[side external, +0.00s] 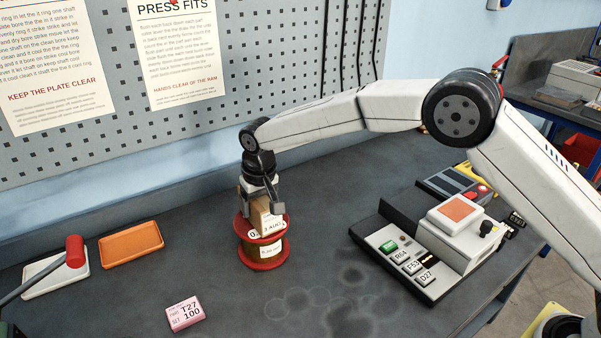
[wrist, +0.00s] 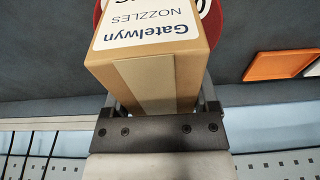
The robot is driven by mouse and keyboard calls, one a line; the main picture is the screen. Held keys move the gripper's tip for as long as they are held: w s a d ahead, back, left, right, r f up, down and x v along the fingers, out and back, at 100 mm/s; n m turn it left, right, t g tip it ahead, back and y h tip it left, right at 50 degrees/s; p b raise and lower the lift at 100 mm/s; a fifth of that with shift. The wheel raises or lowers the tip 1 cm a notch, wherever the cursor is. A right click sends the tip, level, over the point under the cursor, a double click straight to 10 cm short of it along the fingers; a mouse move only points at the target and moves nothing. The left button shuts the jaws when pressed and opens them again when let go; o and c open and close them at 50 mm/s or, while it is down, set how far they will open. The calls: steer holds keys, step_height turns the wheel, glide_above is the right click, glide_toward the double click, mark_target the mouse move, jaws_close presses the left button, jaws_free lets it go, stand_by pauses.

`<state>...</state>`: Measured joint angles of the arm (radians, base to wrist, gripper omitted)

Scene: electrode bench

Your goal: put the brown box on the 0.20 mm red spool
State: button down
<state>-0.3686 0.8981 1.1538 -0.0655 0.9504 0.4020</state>
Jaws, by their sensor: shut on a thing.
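The brown box (side external: 262,216) is upright at the top of the red spool. My gripper (side external: 262,208) is shut on it from above. In the wrist view the brown box (wrist: 150,75) fills the space between the fingers, with a white label reading "Gatelwyn NOZZLES". The red spool (side external: 264,264) stands on the bench, with red flanges, a brown winding and a white label too small to read surely. Part of its red flange (wrist: 217,22) shows behind the box in the wrist view. I cannot tell whether the box's bottom touches the flange.
An orange tray (side external: 131,244) and a white tray (side external: 55,275) with a red-headed hammer (side external: 75,252) lie at the left. A pink labelled box (side external: 185,313) lies in front. A device with buttons (side external: 420,250) stands at the right. The bench between is clear.

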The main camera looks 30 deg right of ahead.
mark_target(263, 198)
steer(key=shift+f, duration=0.1)
jaws_free()
steer(key=r, duration=0.4)
steer(key=s+r, duration=0.1)
steer(key=r, duration=0.3)
steer(key=s+r, duration=0.1)
steer(key=r, duration=0.3)
stand_by(0.8)
